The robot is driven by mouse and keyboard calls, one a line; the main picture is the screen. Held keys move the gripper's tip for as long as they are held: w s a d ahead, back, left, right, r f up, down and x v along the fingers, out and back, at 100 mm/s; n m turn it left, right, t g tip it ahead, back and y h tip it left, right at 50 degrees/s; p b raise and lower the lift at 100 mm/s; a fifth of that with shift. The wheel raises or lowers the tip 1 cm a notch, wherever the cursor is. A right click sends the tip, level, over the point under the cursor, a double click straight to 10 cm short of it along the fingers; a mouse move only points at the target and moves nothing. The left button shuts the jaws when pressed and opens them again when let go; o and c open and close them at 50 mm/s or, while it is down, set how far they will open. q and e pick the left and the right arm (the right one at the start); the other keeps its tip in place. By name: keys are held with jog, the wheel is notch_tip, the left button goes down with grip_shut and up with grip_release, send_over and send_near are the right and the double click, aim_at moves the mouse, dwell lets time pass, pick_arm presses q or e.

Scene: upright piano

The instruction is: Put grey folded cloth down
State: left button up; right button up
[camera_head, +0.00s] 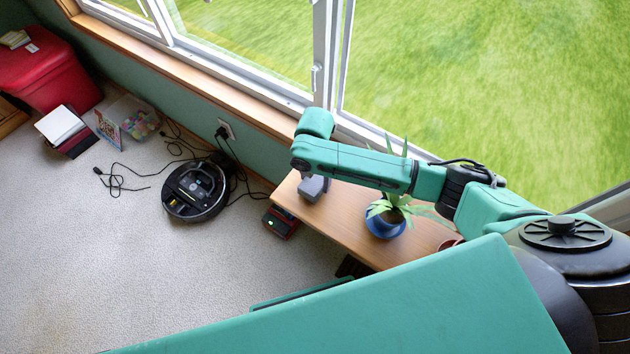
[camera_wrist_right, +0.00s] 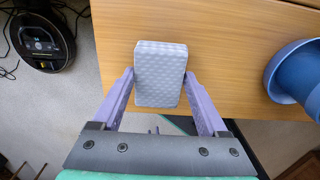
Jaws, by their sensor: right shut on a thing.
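The grey folded cloth (camera_wrist_right: 160,82) is a small, pale grey, textured block in the right wrist view, over the left end of the wooden table (camera_wrist_right: 220,45). My right gripper (camera_wrist_right: 159,76) is shut on it, with one purple finger on each side. In the head view a grey shape (camera_head: 312,188), seemingly the cloth with part of the gripper, shows below my right wrist at the table's left end. I cannot tell whether the cloth touches the tabletop. My left gripper is not in view.
A plant in a blue pot (camera_head: 385,224) stands on the table to the right. A robot vacuum (camera_head: 196,188), cables and a red device (camera_head: 280,222) with a green light are on the floor to the left. The window (camera_head: 325,60) is behind. Tabletop between cloth and pot is bare.

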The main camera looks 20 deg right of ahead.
aim_at(315, 182)
jog(key=shift+f, duration=0.45)
jog(key=shift+f, duration=0.1)
jog(key=o, duration=1.1)
notch_tip(315, 182, up, 12)
jog(key=shift+r+p, duration=0.15)
jog(key=shift+p, duration=0.7)
